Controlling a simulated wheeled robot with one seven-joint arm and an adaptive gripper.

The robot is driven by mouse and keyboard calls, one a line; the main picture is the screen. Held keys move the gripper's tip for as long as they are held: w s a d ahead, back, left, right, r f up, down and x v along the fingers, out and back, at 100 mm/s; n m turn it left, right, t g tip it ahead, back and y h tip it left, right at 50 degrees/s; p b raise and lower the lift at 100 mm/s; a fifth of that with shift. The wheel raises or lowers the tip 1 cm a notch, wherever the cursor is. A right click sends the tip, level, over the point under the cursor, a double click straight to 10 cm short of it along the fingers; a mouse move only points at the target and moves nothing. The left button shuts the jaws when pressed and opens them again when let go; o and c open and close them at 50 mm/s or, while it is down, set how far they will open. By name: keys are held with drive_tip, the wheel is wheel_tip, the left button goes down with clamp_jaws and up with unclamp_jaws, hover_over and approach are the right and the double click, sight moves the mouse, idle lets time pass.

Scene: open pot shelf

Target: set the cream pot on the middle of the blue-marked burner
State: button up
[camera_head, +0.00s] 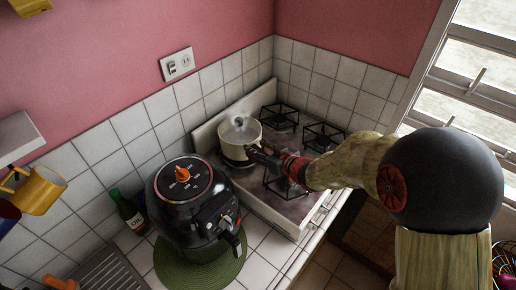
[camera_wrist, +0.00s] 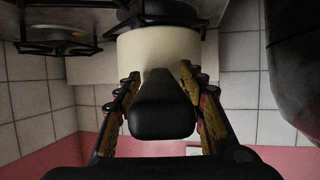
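The cream pot (camera_head: 236,152) stands upright over the left burner of the stove in the head view, with something glassy and light on its top. In the wrist view, which is upside down, its cream wall (camera_wrist: 158,48) is beside a black grate. Its thick black handle (camera_wrist: 163,108) points at my wrist camera. My gripper (camera_head: 259,155) is at the handle, with a finger on each side; in the wrist view its fingers (camera_wrist: 161,75) appear closed on the handle. I see no blue mark; the burner under the pot is mostly hidden.
The stove (camera_head: 262,199) has other bare burners: back (camera_head: 280,118), right (camera_head: 323,137) and front (camera_head: 285,181), partly behind my arm. A black air fryer (camera_head: 190,212) on a green mat (camera_head: 196,276) stands close left of the stove. A green bottle (camera_head: 129,212) is farther left.

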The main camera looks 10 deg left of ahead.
drive_tip(key=shift+s+f, duration=0.15)
drive_tip(key=shift+f, duration=0.15)
drive_tip(key=v, duration=1.2)
drive_tip(key=shift+r, duration=0.3)
